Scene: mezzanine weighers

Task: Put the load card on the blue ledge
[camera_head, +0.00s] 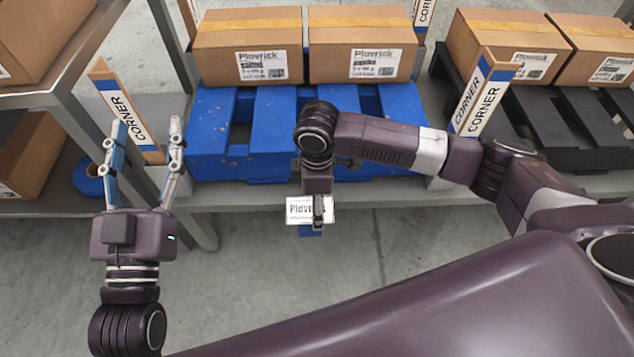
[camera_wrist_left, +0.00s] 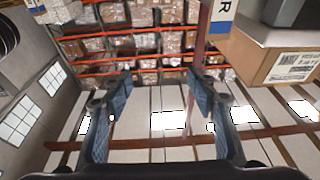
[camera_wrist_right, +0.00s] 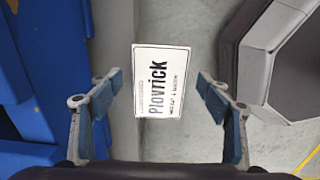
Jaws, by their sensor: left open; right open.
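The load card, a white label printed "Plovrick" (camera_head: 298,212), shows just below the front edge of the shelf in the head view. In the right wrist view the card (camera_wrist_right: 161,88) lies between the fingertips of my right gripper (camera_wrist_right: 160,80), with a gap on both sides. That gripper is open and points down over the card; in the head view it covers part of the card. A small blue piece (camera_head: 310,231) shows just under the card; I cannot tell whether it is the blue ledge or how the card rests. My left gripper (camera_head: 149,126) is open, empty and raised at the left.
A blue pallet (camera_head: 210,140) with two cartons (camera_head: 250,25) stands on the shelf behind the card. A black pallet (camera_head: 570,130) with cartons is at the right. Cardboard corner posts (camera_head: 128,110) flank the blue pallet. Clear concrete floor (camera_head: 400,230) lies in front.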

